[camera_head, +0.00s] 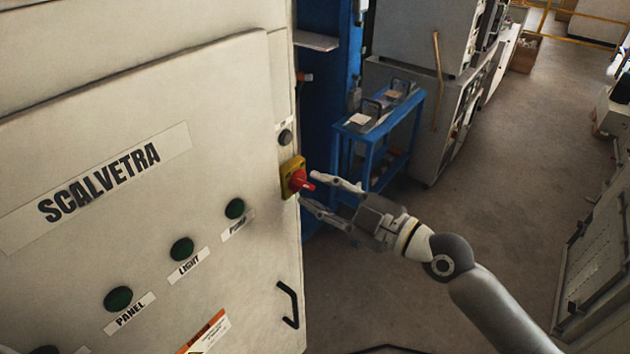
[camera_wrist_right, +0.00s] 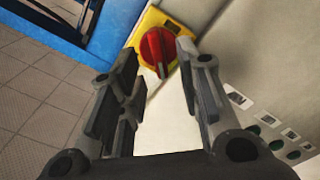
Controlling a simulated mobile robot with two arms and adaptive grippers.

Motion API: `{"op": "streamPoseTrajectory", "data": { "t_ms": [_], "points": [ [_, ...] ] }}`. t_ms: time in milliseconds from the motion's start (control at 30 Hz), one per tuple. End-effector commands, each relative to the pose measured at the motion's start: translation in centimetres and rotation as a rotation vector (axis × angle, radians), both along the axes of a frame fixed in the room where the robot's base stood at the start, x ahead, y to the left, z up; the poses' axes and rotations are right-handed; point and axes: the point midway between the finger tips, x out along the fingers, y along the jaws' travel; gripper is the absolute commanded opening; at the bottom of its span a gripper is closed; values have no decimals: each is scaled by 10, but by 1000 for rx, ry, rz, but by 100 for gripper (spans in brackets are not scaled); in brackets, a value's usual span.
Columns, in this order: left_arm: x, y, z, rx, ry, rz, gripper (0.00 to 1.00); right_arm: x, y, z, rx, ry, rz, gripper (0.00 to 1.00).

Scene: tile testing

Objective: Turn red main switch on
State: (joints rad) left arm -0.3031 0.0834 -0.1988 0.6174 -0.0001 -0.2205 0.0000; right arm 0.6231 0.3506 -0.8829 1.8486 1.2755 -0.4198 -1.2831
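The red main switch (camera_head: 299,180) is a red rotary knob on a yellow plate (camera_head: 288,183) at the right edge of the beige cabinet front. My right gripper (camera_head: 308,190) is open, with its two fingers pointing at the knob from the right. In the right wrist view the red knob (camera_wrist_right: 158,50) shows ahead, between and beyond the open fingers (camera_wrist_right: 165,75). The yellow plate (camera_wrist_right: 178,28) is tilted in that view. I see no clear contact between the fingers and the knob. My left gripper is not in view.
The beige cabinet (camera_head: 225,90) carries green buttons labelled PANEL (camera_head: 118,299), LIGHT (camera_head: 182,249) and PUMP (camera_head: 235,208). A black handle (camera_head: 289,304) sticks out below the switch. A blue cart (camera_head: 378,135) stands behind my gripper. The floor (camera_head: 510,170) on the right is clear.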

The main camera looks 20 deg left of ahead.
Motion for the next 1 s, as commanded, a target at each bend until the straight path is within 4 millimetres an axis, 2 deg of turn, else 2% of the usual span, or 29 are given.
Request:
{"op": "streamPoseTrajectory", "data": {
  "t_ms": [200, 500, 567, 767, 1000],
  "points": [
    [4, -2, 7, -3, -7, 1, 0, 6, 15, 0, 0, -1, 0, 32],
    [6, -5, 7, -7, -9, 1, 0, 6, 17, -1, -1, -1, -1, 32],
    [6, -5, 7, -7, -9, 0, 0, 6, 17, -1, -1, -1, -1, 27],
    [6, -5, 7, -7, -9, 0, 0, 6, 17, 0, -1, -1, -1, 1],
    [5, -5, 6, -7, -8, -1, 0, 6, 17, -1, 0, 2, -1, 0]
  ]
}}
